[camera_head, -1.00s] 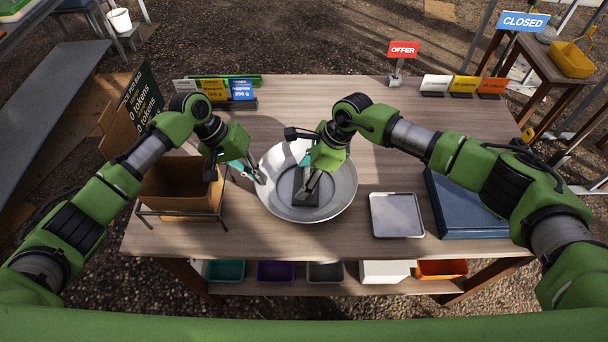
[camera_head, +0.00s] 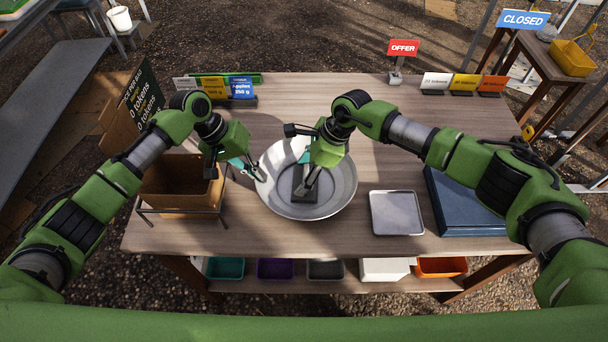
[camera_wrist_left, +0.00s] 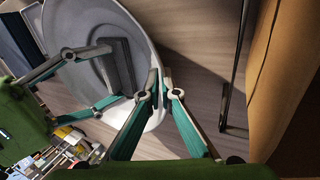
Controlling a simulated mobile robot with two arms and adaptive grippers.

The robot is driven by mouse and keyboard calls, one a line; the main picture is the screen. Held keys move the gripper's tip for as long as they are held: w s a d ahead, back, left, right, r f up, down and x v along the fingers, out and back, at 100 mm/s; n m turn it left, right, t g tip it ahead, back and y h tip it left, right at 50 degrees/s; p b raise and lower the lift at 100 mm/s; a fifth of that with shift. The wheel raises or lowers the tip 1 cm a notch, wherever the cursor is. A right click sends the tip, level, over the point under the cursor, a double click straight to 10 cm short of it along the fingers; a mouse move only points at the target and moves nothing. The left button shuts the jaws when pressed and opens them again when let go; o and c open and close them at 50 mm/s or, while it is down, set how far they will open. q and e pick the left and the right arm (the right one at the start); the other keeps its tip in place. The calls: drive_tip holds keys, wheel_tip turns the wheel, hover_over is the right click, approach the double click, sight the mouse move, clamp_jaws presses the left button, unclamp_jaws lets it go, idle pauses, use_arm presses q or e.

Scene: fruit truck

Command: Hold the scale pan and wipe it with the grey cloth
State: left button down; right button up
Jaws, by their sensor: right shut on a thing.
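The round metal scale pan (camera_head: 335,196) lies on the wooden table in front of me. The dark grey cloth (camera_head: 300,192) is a flat rectangle inside the pan; it also shows in the left wrist view (camera_wrist_left: 118,62). My right gripper (camera_head: 306,190) is shut on the grey cloth and holds it against the pan floor. My left gripper (camera_head: 262,178) is at the pan's left rim. In the left wrist view its fingertips (camera_wrist_left: 160,85) are close together, one on each side of the rim, and appear shut on it.
A cardboard box (camera_head: 180,195) in a wire stand is left of the pan. A grey tray (camera_head: 396,213) and a blue flat box (camera_head: 462,205) lie to the right. Price signs (camera_head: 214,90) stand along the back edge. Coloured bins (camera_head: 275,270) sit on the shelf below.

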use_arm(q)
drive_tip(key=shift+s+f, duration=0.1)
use_arm(e)
drive_tip(key=shift+d+f, duration=0.15)
drive_tip(key=shift+s, duration=0.8)
drive_tip(key=shift+w, duration=0.15)
drive_tip(key=shift+w, duration=0.2)
